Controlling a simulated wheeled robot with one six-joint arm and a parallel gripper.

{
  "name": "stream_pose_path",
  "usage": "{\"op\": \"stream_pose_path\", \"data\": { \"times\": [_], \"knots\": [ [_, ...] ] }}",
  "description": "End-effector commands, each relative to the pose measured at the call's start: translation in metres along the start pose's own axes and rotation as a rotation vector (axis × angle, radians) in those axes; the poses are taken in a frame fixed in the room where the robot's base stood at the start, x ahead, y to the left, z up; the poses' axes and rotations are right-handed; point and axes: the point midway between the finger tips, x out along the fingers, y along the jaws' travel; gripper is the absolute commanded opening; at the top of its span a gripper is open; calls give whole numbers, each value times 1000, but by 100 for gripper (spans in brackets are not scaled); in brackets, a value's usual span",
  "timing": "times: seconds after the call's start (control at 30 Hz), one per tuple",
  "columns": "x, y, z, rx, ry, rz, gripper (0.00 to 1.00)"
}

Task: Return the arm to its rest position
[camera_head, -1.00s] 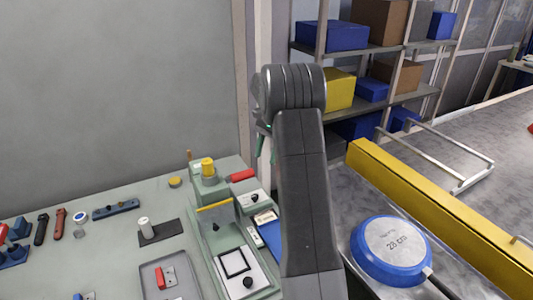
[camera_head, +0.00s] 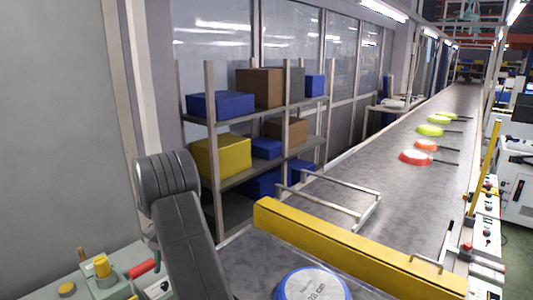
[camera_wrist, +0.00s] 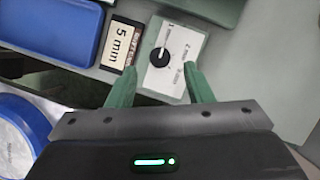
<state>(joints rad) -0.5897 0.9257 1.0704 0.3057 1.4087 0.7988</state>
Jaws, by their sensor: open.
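My gripper shows in the wrist view (camera_wrist: 160,88), its two green fingers spread apart with nothing between them. It is above the workbench, over a white box with a black knob (camera_wrist: 168,55). In the head view my dark arm stands at the lower left and its gripper is hidden behind it. A blue-rimmed pan (camera_head: 312,285) marked 28 cm lies at the bottom edge of the head view. Part of a blue round rim (camera_wrist: 32,112) shows at the left of the wrist view.
A yellow barrier (camera_head: 350,250) crosses the conveyor (camera_head: 420,190), beside a metal frame (camera_head: 345,205). Several colored pans lie farther along. Shelves with boxes (camera_head: 222,158) stand behind my arm. A 5 mm label (camera_wrist: 121,45) and blue tray (camera_wrist: 55,25) lie near my gripper.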

Motion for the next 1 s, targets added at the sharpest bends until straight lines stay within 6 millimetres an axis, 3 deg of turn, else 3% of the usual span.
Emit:
{"op": "stream_pose_path", "data": {
  "times": [0.13,0.37,0.77,1.0],
  "knots": [
    [22,0,1,0,-2,3,47],
    [36,0,0,0,0,0,47],
    [33,0,0,7,1,-4,47],
    [5,-1,-1,0,3,-4,47]
  ]
}}
